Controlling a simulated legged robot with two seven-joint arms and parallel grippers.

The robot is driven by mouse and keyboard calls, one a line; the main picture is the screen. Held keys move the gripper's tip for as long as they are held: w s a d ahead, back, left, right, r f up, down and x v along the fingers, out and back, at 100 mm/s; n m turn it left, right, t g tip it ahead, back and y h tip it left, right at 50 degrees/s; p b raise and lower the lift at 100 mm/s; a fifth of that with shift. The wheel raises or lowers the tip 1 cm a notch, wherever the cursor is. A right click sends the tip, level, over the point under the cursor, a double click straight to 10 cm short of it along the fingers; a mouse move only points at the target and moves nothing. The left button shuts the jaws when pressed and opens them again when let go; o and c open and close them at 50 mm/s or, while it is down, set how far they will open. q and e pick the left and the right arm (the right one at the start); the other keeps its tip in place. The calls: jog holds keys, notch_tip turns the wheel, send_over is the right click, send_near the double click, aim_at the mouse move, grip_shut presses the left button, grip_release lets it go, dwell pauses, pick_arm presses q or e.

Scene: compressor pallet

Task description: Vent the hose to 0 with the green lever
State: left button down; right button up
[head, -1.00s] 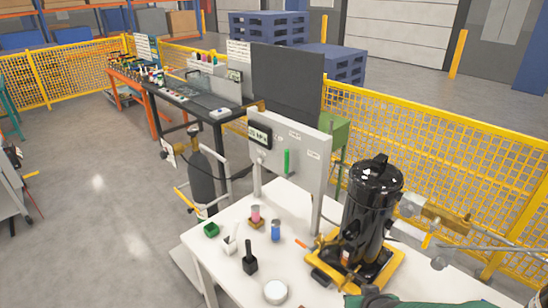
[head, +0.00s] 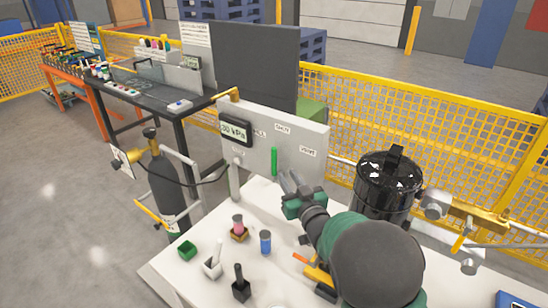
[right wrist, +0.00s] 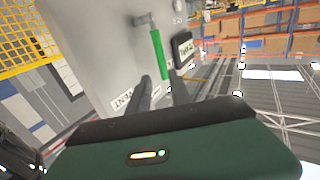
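The green lever (head: 274,161) hangs straight down on the front of a pale grey panel (head: 310,136). In the right wrist view the lever (right wrist: 160,53) lies beyond my fingertips. A VENT label (head: 307,153) is to its right in the head view. A dark gauge display (head: 235,132) is left of the lever; it seems to read in kPa, its digits too small to be sure of. My right gripper (head: 290,183) is just below and right of the lever, fingers pointing at the panel. Its two fingers (right wrist: 161,88) are apart with nothing between them. My left gripper is not in view.
A black canister (head: 386,185) stands right of my right arm. On the white table (head: 165,270) are a green box (head: 187,250), a blue container (head: 265,242) and small holders. A gas cylinder (head: 163,187) with a hose stands left. A yellow mesh fence (head: 450,150) is behind.

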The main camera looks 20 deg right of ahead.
aim_at(274, 160)
jog(key=w, duration=0.3)
jog(key=w+a, duration=0.1)
jog(key=w, duration=0.2)
jog(key=w+p, duration=0.1)
jog(key=w, duration=0.2)
jog(key=shift+w+a+f, duration=0.2)
jog(key=shift+a+f, duration=0.05)
jog(key=shift+w+r, duration=0.15)
jog(key=shift+w, duration=0.45)
jog(key=shift+w+d+f, duration=0.2)
jog(key=shift+w+d, duration=0.05)
jog(key=shift+a, duration=0.15)
grip_shut()
jog(key=shift+r, duration=0.1)
jog(key=shift+r, duration=0.1)
